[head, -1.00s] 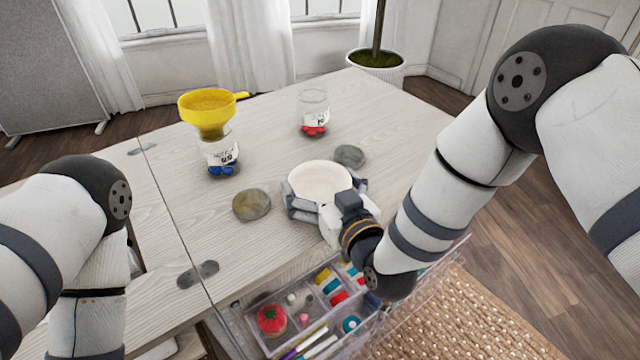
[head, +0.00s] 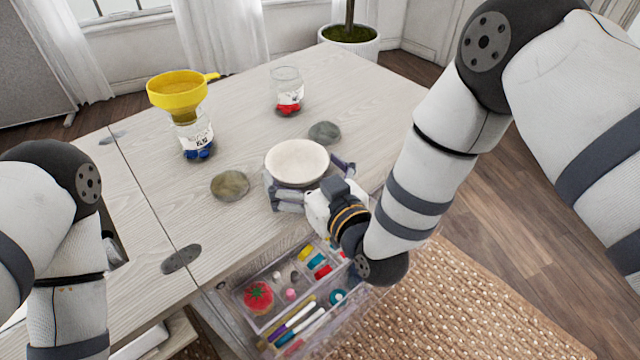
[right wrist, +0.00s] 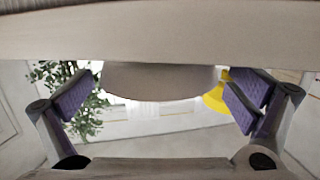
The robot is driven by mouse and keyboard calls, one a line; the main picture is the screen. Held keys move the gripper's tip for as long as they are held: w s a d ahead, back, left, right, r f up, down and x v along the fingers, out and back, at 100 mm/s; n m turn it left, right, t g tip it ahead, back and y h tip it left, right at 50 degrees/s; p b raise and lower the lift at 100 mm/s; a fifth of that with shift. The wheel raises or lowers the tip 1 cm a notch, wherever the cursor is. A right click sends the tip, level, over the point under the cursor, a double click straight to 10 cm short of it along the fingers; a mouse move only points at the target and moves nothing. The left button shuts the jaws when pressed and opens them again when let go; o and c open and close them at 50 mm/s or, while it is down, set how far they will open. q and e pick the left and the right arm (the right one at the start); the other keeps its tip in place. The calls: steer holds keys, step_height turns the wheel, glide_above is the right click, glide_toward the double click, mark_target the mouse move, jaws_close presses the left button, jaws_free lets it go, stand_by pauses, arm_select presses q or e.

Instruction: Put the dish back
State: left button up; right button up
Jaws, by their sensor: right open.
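The dish, a round pale cream one (head: 297,160), sits at the near right part of the table, level in the head view. My right gripper (head: 312,182) is open at its near side, with one finger to the left of the dish and one to the right. In the right wrist view the dish's grey-brown body (right wrist: 160,82) shows between the two spread purple-padded fingers, with a gap on each side. Whether the dish's underside rests fully on the table is hidden. My left gripper is out of view; only its arm shows at the left.
Two flat stone-like discs (head: 230,185) (head: 325,132) flank the dish. A jar with a yellow funnel (head: 180,92) and a jar with red contents (head: 288,92) stand farther back. An open drawer tray with a tomato pincushion (head: 258,298) and sewing items lies below the table edge.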

steer(key=v, duration=0.9)
steer(key=s+d+f+m+g+h, duration=0.1)
steer(key=s+d+f+g+h, duration=0.1)
steer(key=s+d+f+g, duration=0.5)
steer(key=s+d+f+m+g+h, duration=0.2)
steer(key=s+d+f+g, duration=0.15)
steer(key=s+f, duration=0.8)
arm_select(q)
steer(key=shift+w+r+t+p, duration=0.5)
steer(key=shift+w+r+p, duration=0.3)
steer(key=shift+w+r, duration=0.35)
arm_select(e)
steer(key=s+d+m+g+h, duration=0.1)
steer(key=s+d+g, duration=0.2)
steer(key=s, duration=0.5)
steer(key=s+d+m+g+h, duration=0.1)
steer(key=s+d+g, duration=0.2)
steer(key=s, duration=0.6)
steer(key=shift+d+f+g+h, duration=0.15)
steer(key=shift+d+g+h, duration=0.2)
steer(key=shift+d, duration=0.2)
